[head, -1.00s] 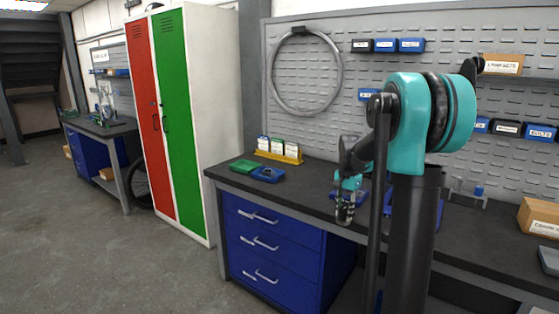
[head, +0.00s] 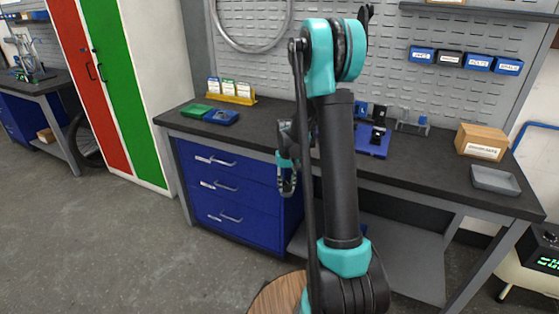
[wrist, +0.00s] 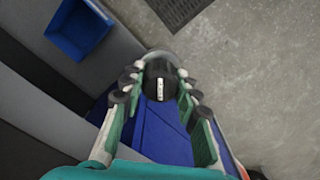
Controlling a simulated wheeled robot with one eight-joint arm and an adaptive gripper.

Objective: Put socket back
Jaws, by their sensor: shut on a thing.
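In the wrist view, my gripper (wrist: 158,98) is shut on a dark round socket (wrist: 160,84) with a small white label and a paler rim behind it. In the head view, my gripper (head: 287,182) hangs in front of the blue drawer cabinet, near the bench's front edge. The socket cannot be made out there. A blue holder (head: 372,148) with dark pieces stands on the bench, right of my arm and partly hidden by it. A small grey rack (head: 411,127) with a blue piece stands beside it. I cannot tell which one takes the socket.
The dark workbench (head: 430,157) carries a green tray (head: 195,111), a blue tray (head: 221,117), a yellow card stand (head: 232,97), a cardboard box (head: 481,142) and a grey tray (head: 495,180). A round wooden top (head: 277,296) is low in front. The floor at left is clear.

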